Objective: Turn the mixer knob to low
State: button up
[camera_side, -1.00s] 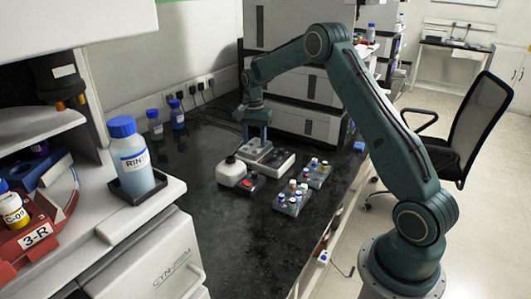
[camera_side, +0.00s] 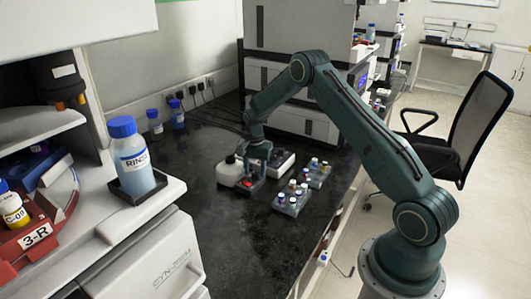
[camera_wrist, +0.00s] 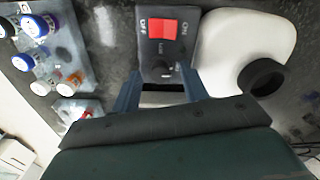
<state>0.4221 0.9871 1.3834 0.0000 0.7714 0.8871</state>
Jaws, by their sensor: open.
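The mixer is a white rounded unit (camera_wrist: 240,40) with a round black part, beside a dark control box (camera_wrist: 190,48). The box carries a red OFF/ON switch (camera_wrist: 162,29) and a small dark knob (camera_wrist: 160,71) below a small label. In the side view the white unit (camera_side: 228,174) stands at the box's left. My gripper (camera_wrist: 160,80) is open, its two blue-grey fingers apart on either side of the knob's end of the box. In the side view my gripper (camera_side: 258,169) hangs low over the box. Contact with the knob and its setting cannot be told.
A vial rack (camera_side: 288,205) with several capped vials stands close to the right, with another behind it. A rinse bottle (camera_side: 131,158) sits in a tray at the left. The front black bench (camera_side: 230,235) is clear.

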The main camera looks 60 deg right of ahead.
jog(key=shift+f, duration=0.3)
jog(key=shift+c, duration=0.2)
grip_shut()
